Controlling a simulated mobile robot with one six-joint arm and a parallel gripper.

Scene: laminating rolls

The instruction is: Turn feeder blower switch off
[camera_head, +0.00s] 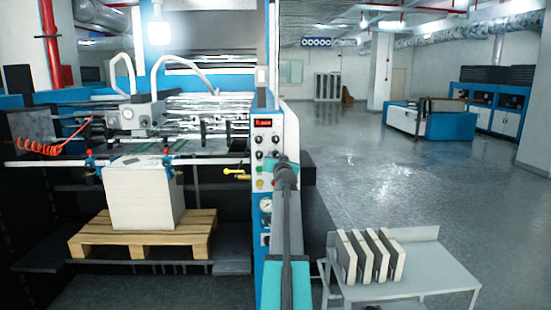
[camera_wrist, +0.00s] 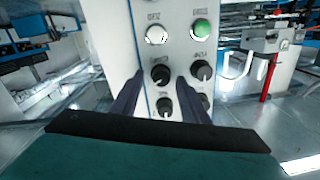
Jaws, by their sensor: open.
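The white control panel (camera_head: 264,180) stands on the right end of the blue machine, with a red display and several black knobs. In the wrist view the panel (camera_wrist: 178,55) shows a white button (camera_wrist: 157,35), a green button (camera_wrist: 201,29) and black rotary knobs in rows below. My gripper (camera_wrist: 161,76) is open, with its two dark fingers pointing at the panel. The upper left knob (camera_wrist: 160,74) shows between the fingertips; contact cannot be told. The upper right knob (camera_wrist: 202,70) is just right of the fingers. Lower knobs are partly hidden by them. The labels are too blurred to tell which is the blower switch.
A paper stack (camera_head: 145,200) sits on a wooden pallet (camera_head: 140,240) left of the panel. A yellow-handled valve (camera_head: 235,174) juts out beside the panel. A grey table (camera_head: 430,270) with several upright white blocks stands at right. The floor behind it is open.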

